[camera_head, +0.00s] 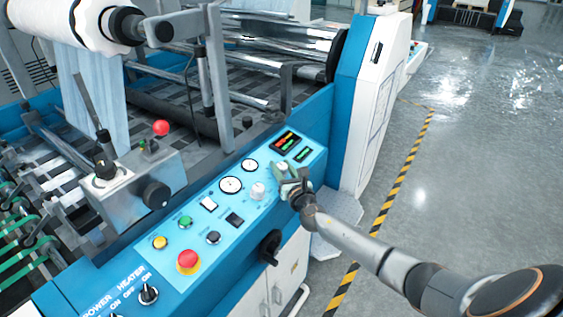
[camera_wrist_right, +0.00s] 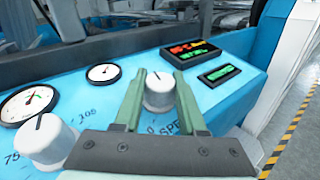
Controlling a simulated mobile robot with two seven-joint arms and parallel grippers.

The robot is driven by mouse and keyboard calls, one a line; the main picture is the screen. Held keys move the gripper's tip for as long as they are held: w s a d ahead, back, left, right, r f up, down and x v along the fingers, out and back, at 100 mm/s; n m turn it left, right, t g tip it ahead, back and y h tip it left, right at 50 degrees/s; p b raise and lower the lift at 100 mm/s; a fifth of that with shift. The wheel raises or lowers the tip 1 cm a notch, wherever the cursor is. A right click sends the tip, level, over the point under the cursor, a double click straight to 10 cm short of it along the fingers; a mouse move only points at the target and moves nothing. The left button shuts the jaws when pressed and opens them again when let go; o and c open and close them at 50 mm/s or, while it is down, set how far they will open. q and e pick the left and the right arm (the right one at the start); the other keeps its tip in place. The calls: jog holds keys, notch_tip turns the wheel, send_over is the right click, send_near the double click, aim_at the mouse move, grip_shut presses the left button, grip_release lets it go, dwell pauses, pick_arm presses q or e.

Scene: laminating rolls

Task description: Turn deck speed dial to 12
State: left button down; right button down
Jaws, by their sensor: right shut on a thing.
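The deck speed dial (camera_wrist_right: 159,92) is a white round knob on the light blue control panel (camera_head: 216,221), with partly hidden lettering below it. In the right wrist view my right gripper (camera_wrist_right: 160,86) has its two green fingers on either side of this knob, shut on it. The knob's dark pointer mark points up and slightly left. In the head view my right gripper (camera_head: 288,180) comes from the right and covers much of the knob. The dial's number scale is mostly hidden, so its setting cannot be read. My left gripper is not in view.
A second white knob (camera_head: 258,191) stands left of the gripper, below two round gauges. A display with red and green digits (camera_head: 286,142) and a smaller green display (camera_head: 302,155) sit behind the dial. A red emergency button (camera_head: 188,260) is toward the front left. Floor at right is clear.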

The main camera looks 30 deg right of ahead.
jog(key=shift+w+r+m+g+h+p, duration=0.15)
jog(key=shift+m+g+h, duration=0.55)
jog(key=shift+m+h, duration=0.55)
jog(key=shift+s+r+m+g+h+p, duration=0.15)
jog(key=shift+m+g+h, duration=0.55)
jog(key=shift+m+h, duration=0.55)
jog(key=shift+d+h, duration=0.1)
jog(key=shift+h, duration=0.2)
jog(key=shift+c, duration=2.4)
grip_release()
jog(key=shift+f, duration=0.2)
jog(key=shift+s+a, duration=0.45)
jog(key=shift+s, duration=0.1)
jog(key=v, duration=1.1)
jog(key=shift+s+r, duration=0.1)
